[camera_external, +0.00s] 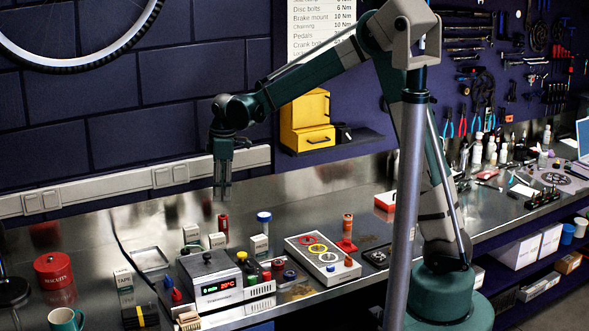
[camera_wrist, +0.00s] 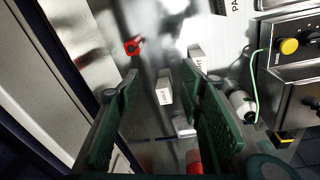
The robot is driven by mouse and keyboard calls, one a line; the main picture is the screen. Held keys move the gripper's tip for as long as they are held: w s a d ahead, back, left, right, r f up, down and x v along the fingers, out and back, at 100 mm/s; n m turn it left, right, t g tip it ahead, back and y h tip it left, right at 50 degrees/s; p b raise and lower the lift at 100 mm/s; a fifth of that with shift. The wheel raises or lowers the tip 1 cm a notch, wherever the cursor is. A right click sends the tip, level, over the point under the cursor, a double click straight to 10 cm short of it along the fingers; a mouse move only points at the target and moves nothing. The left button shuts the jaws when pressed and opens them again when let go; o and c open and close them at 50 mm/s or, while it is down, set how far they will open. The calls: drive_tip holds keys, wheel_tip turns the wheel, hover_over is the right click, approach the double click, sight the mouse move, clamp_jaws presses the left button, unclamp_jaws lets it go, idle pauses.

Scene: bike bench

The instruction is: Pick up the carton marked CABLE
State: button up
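My gripper (camera_external: 222,192) points straight down above the bench, left of the picture's middle. In the wrist view its two green fingers (camera_wrist: 159,80) are spread apart with nothing held. Several small white cartons stand on the bench below: a left one (camera_external: 192,235), a middle one (camera_external: 217,240) and a right one (camera_external: 259,246). In the wrist view one pale carton (camera_wrist: 164,92) shows between the fingers, lower down, and another (camera_wrist: 197,58) lies beyond the right fingertip. Their lettering is too small to read surely, so I cannot tell which is marked CABLE.
A red cylinder (camera_external: 223,225) stands close by the cartons. A power unit (camera_external: 209,279) with a red display is in front. A switch panel (camera_external: 322,258) lies to the right, and a TAPE carton (camera_external: 124,286) stands left. The air around my gripper is clear.

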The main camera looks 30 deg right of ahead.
sight(191, 227)
drive_tip(key=w+a+f+n+p, duration=0.1)
drive_tip(key=a+f, duration=0.1)
drive_tip(key=a, duration=0.1)
drive_tip(key=w+a+f+n+p, duration=0.1)
drive_tip(key=a+f, duration=0.1)
drive_tip(key=a, duration=0.2)
drive_tip(key=w+a+f+n+g+p, duration=0.1)
drive_tip(key=a+f, duration=0.2)
drive_tip(key=shift+w+a+h, duration=0.1)
drive_tip(key=shift+a+h, duration=0.2)
drive_tip(key=shift+a, duration=0.1)
drive_tip(key=shift+f, duration=1.25)
drive_tip(key=shift+w+a+f+p, duration=0.1)
drive_tip(key=shift+f+p, duration=0.05)
drive_tip(key=shift+f, duration=1.15)
drive_tip(key=shift+a+f+p, duration=0.1)
drive_tip(key=shift+f+p, duration=0.05)
drive_tip(key=shift+f, duration=1.15)
drive_tip(key=shift+c, duration=0.5)
drive_tip(key=c, duration=0.9)
